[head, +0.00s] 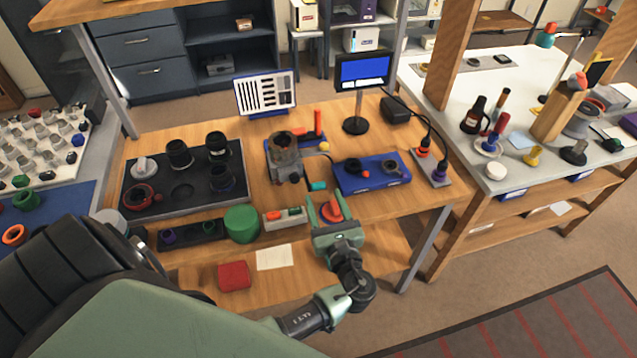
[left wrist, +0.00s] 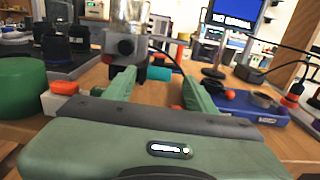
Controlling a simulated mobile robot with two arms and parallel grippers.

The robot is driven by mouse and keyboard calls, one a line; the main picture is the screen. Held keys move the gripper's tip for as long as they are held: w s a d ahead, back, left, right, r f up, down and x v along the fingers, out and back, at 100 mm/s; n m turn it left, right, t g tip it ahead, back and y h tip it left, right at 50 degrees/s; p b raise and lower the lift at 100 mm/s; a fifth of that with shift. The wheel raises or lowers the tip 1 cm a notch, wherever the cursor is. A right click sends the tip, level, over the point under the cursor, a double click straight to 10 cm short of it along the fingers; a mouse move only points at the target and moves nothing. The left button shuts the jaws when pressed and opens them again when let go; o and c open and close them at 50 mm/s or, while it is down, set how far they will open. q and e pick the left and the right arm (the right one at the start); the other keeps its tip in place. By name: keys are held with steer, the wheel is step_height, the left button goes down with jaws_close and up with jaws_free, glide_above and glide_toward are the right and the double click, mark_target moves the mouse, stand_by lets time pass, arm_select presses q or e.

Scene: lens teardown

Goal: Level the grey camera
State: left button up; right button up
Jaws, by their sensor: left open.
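A grey device (head: 285,160) with a round upper part stands at the middle of the workbench. I take it for the grey camera, but cannot confirm it. In the left wrist view the grey device (left wrist: 125,42) stands beyond the fingers, with a red knob on its front; I cannot judge its tilt. A teal cylinder (head: 318,186) sits at its lower right, and in the left wrist view the teal cylinder (left wrist: 162,74) appears between the fingers. My left gripper (head: 329,203) is open, its fingers pointing at the bench, apart from the device. My right gripper is not in view.
A red-orange round part (head: 331,211) shows between the left fingers. A blue tray (head: 372,183) lies right, a green cylinder (head: 241,223) and a white box (head: 285,217) left. A black tray (head: 150,207) holds several lens parts. A monitor (head: 363,72) stands behind.

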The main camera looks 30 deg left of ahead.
mark_target(319, 186)
arm_select(q)
steer(key=x, duration=0.5)
steer(key=shift+w+a+p, duration=0.1)
steer(key=shift+p, duration=0.25)
jaws_close()
